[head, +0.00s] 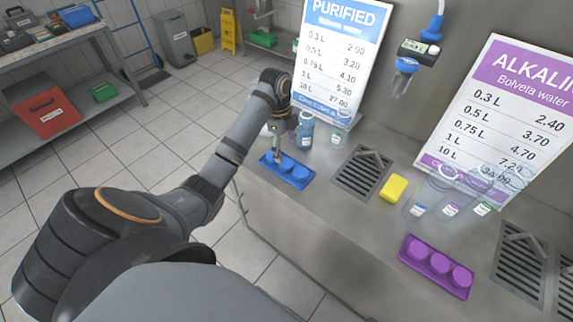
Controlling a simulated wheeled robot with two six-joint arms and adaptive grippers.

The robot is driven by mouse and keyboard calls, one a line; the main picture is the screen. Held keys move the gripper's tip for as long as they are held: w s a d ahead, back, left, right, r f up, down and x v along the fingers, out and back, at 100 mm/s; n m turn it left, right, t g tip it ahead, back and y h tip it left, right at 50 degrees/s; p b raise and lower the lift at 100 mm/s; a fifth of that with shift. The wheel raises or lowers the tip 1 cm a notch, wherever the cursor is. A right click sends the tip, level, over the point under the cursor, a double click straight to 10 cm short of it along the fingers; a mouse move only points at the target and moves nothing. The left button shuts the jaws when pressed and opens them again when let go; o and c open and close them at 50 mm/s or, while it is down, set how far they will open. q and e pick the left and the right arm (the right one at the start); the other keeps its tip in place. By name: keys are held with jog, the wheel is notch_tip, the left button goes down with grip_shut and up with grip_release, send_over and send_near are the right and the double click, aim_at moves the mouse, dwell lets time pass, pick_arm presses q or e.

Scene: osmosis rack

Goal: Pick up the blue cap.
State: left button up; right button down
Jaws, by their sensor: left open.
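A blue tray (296,183) lies on the steel counter near its left front edge. Two round blue caps show in it: a middle one (287,164) and a right one (301,172). The left end of the tray is partly covered by my left gripper (277,155), so I cannot tell clearly whether a cap sits there. My left gripper points down over that end, with its jaws open. It is small in the picture, and contact with a cap cannot be made out. My right gripper is not in view.
A blue-tinted bottle (305,130) and small labelled containers stand close behind the tray. A drain grate (363,172), a yellow sponge (394,188) and a purple tray with purple caps (436,267) lie to the right. Price signs stand at the back.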

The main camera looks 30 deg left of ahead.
aim_at(286, 163)
pick_arm(q)
jog(key=shift+f+b, duration=0.3)
jog(key=shift+f, duration=0.65)
jog(key=shift+s+f+b, duration=0.1)
jog(key=shift+f+b, duration=0.55)
jog(key=shift+f, duration=0.25)
notch_tip(286, 163, down, 3)
jog(key=shift+d, duration=0.1)
jog(key=c, duration=0.8)
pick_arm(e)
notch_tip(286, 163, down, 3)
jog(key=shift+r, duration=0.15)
